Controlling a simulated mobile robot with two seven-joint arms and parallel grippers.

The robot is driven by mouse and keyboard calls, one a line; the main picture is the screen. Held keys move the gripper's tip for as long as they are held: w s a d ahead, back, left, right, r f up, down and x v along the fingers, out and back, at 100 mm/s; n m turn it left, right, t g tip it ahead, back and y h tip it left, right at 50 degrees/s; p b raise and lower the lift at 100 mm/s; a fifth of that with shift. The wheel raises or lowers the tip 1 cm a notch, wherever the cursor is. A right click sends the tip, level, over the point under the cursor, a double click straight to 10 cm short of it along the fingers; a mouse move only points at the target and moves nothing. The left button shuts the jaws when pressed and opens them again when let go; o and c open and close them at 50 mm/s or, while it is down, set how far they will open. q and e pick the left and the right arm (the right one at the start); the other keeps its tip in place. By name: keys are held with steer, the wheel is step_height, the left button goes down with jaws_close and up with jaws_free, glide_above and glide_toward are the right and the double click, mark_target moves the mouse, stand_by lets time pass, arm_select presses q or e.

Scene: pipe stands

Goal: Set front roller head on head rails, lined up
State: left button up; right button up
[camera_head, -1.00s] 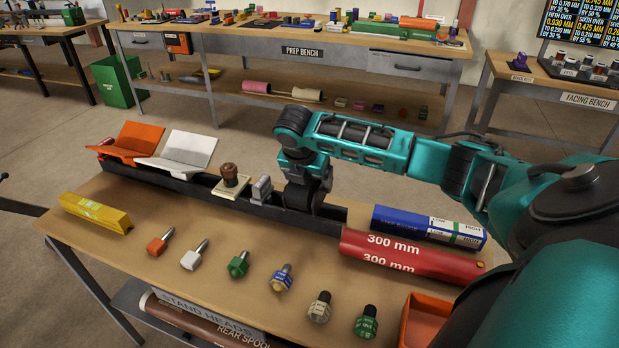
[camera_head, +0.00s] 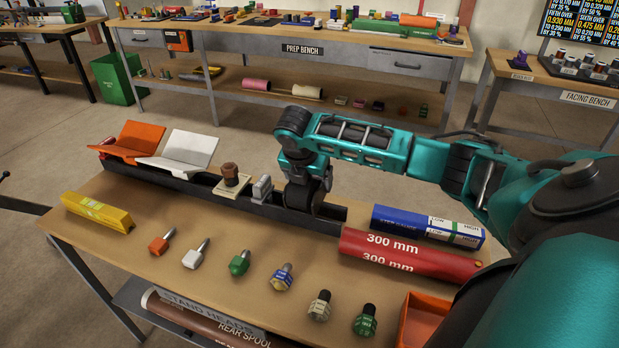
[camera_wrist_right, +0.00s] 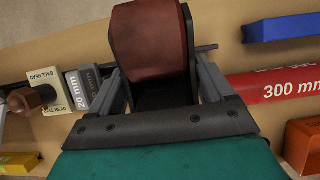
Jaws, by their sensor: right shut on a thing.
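The head rails (camera_head: 328,222) are a long dark channel running along the back of the bench. My right gripper (camera_wrist_right: 162,85) is shut on a roller head, a red-brown roller (camera_wrist_right: 150,40) in a black frame, in the right wrist view. In the head view the right gripper (camera_head: 303,180) is over the right part of the rails. The arm hides most of the head there, so I cannot tell whether it touches the rails. A grey 20 mm block (camera_head: 262,189) stands just left of the gripper, beside the cream ball head plate (camera_head: 231,184). My left gripper is not in view.
White (camera_head: 182,152) and orange (camera_head: 134,142) V-shaped heads sit at the rails' left end. A red 300 mm bar (camera_head: 410,256) and blue step gauge (camera_head: 428,226) lie at right. Several coloured knobs line the front; a yellow block (camera_head: 97,211) lies left.

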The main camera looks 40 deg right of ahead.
steer(key=shift+f, duration=0.2)
stand_by(0.5)
steer(key=shift+f, duration=0.35)
steer(key=shift+f, duration=0.85)
stand_by(1.1)
steer(key=o, duration=1.4)
steer(key=shift+o, duration=0.9)
steer(key=shift+s+f, duration=0.1)
steer(key=shift+f, duration=0.05)
steer(key=shift+v, duration=3.1)
steer(key=v, duration=1.2)
steer(key=shift+s+a+r, duration=0.15)
steer(key=shift+a+r, duration=0.1)
steer(key=shift+r, duration=0.1)
